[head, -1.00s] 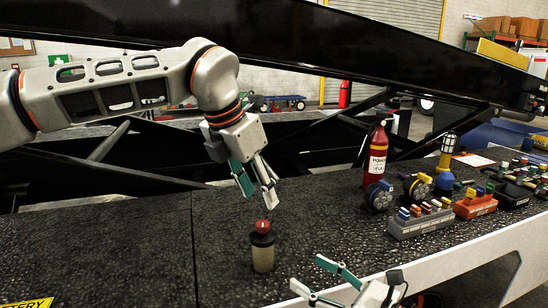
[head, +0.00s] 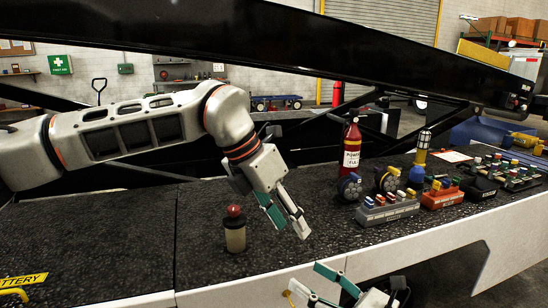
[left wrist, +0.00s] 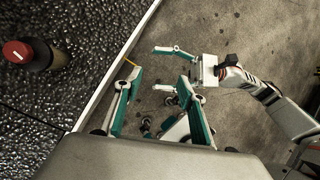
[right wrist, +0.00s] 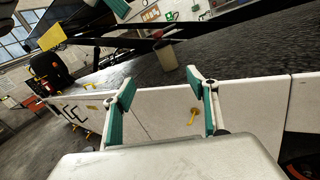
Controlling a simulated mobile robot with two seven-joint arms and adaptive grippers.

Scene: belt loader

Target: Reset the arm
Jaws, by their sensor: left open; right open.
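My left gripper (head: 284,222) is open and empty above the dark deck, to the right of a small canister with a red top (head: 235,230). The canister stands upright on the deck, apart from the gripper. It also shows at the upper left of the left wrist view (left wrist: 35,54). My right gripper (head: 318,282) is low at the bottom edge of the head view, in front of the deck's pale side, partly cut off. Its open fingers show in the right wrist view (right wrist: 166,95) with nothing between them. It also shows in the left wrist view (left wrist: 165,70).
A red bottle (head: 352,146), round gauges, a grey block (head: 388,208) and an orange block (head: 442,194) with coloured tops stand on the right of the deck. A black beam (head: 300,50) crosses above. The deck's left part (head: 90,235) is mostly clear.

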